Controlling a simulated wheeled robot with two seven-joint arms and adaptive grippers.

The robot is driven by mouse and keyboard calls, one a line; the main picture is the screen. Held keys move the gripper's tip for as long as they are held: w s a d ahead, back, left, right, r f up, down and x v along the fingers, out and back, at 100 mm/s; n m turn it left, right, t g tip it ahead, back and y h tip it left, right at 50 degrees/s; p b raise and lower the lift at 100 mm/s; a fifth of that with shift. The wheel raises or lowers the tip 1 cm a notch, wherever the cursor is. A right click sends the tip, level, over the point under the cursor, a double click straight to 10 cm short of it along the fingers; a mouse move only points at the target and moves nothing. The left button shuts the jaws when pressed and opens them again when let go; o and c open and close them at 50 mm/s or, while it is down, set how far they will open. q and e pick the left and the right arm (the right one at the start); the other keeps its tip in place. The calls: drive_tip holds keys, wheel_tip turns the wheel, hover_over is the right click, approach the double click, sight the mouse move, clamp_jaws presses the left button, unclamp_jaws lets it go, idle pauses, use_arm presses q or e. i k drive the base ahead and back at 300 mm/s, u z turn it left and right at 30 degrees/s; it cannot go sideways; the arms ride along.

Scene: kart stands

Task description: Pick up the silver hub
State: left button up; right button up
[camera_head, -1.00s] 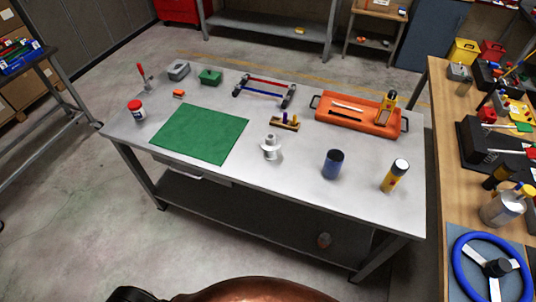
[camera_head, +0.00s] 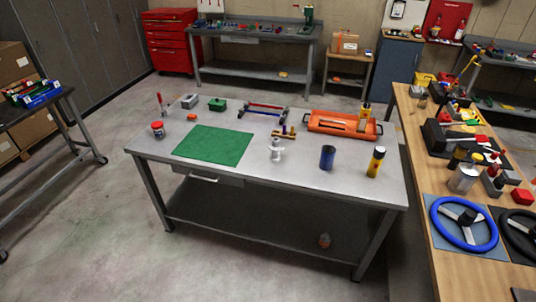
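The silver hub (camera_head: 276,150) stands upright near the middle of the grey metal table (camera_head: 305,178), to the right of the green mat (camera_head: 213,146). It is a pale, flanged piece with a narrower top. Nothing touches it. Neither of my grippers shows in the view.
A blue can (camera_head: 327,158) and a yellow-black spray bottle (camera_head: 375,162) stand right of the hub. Behind are a small wooden holder (camera_head: 285,133) and an orange tray (camera_head: 342,126). A wooden bench (camera_head: 440,224) bounds the right.

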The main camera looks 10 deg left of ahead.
sight(276, 145)
drive_tip(key=u, duration=0.55)
drive_tip(key=i, duration=0.6)
drive_tip(key=u, duration=0.55)
